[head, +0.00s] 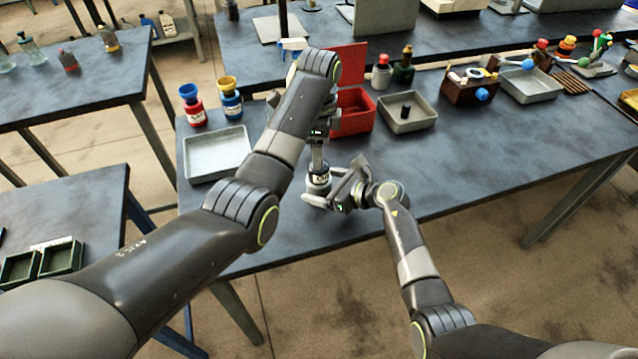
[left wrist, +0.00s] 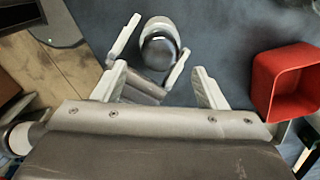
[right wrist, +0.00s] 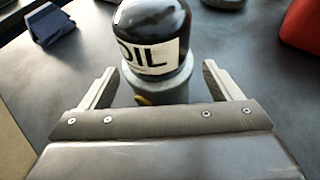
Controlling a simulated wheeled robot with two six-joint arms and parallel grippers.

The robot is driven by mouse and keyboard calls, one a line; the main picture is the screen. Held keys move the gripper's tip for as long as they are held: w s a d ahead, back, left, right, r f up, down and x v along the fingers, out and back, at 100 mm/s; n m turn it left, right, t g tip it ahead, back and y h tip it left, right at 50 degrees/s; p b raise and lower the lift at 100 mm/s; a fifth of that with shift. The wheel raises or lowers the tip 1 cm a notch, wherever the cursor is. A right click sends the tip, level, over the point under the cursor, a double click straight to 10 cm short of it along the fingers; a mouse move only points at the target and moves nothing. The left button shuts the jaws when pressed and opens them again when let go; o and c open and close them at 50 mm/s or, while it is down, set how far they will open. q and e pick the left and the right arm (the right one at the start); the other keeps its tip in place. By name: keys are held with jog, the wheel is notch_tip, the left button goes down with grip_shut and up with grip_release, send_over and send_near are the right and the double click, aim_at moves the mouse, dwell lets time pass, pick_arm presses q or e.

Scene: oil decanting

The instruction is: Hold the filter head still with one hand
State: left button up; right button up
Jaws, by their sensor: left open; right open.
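A black-domed oil bottle (right wrist: 152,30) with a white OIL label sits in the grey filter head (right wrist: 168,92) in the right wrist view. In the head view the labelled bottle (head: 318,181) is near the table's front edge. My right gripper (head: 336,184) is open, low at the table, with one finger on each side of the filter head; I cannot tell whether they touch it. My left gripper (head: 318,148) is open and empty above the bottle. The left wrist view shows the bottle (left wrist: 158,48) from above, between the right gripper's fingers.
A grey tray (head: 217,155) lies to the left, with red (head: 192,108) and blue (head: 231,100) bottles behind it. A red open box (head: 352,116) and a second grey tray (head: 408,112) stand behind the grippers. The table's right front is clear.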

jog(key=shift+x, duration=0.85)
